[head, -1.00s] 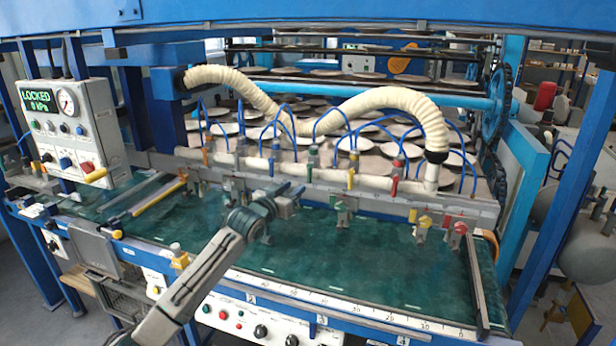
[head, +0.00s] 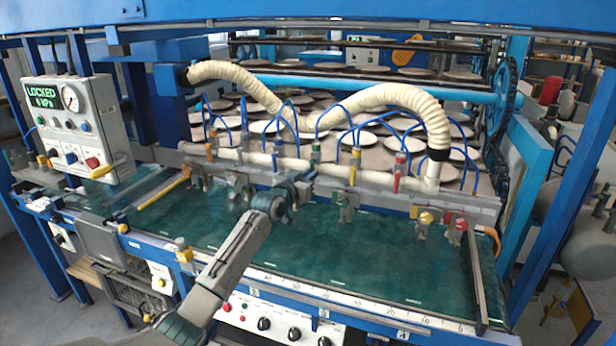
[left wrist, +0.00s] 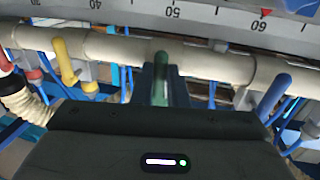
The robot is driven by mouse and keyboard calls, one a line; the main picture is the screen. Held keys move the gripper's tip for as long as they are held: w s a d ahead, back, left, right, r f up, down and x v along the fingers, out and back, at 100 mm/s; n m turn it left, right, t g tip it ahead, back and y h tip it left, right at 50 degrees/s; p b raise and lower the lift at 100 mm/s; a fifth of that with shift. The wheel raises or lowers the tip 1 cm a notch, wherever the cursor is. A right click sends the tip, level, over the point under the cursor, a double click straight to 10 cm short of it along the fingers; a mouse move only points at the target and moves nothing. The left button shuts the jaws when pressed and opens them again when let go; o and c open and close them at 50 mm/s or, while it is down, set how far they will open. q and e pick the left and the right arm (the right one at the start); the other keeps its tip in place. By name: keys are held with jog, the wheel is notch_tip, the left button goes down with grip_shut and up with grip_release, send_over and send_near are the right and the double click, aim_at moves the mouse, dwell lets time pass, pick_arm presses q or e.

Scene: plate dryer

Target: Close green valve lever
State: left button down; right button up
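The green valve lever (head: 315,153) stands upright on the cream pipe behind the green bed. It also shows at the centre of the left wrist view (left wrist: 160,68). My left gripper (head: 308,178) is at the pipe, just below and in front of this lever in the head view. In the left wrist view its dark fingers (left wrist: 164,88) lie close on both sides of the green lever, and the gripper body hides the lever's lower part. I cannot tell whether the fingers touch it. My right gripper is not in view.
On the pipe, a yellow lever (left wrist: 64,62) and a blue lever (left wrist: 274,95) flank the green one. A red lever (head: 396,181) is farther right. A control box (head: 78,125) at left reads LOCKED. The green bed (head: 340,255) is mostly clear at its front.

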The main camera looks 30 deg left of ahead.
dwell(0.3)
pick_arm(q)
jog(key=m, duration=0.3)
jog(key=a+r+m+g+b, duration=0.1)
jog(key=m, duration=0.2)
jog(key=a+m+y+b, duration=0.1)
jog(key=m, duration=0.1)
jog(key=shift+s+a+r+m+g, duration=0.2)
jog(key=shift+s+r+m+g, duration=0.1)
jog(key=shift+r+m, duration=0.1)
jog(key=shift+a+r+m+g+y+p, duration=0.2)
jog(key=shift+r+m+g+y+p, duration=0.15)
jog(key=shift+m, duration=0.75)
jog(key=shift+a+r+m+y+p, duration=0.1)
jog(key=shift+r+m+y+p, duration=0.3)
jog(key=shift+m+p, duration=0.6)
jog(key=shift+r+m+y+p, duration=0.3)
jog(key=shift+m+p, duration=0.25)
jog(key=shift+m, duration=0.75)
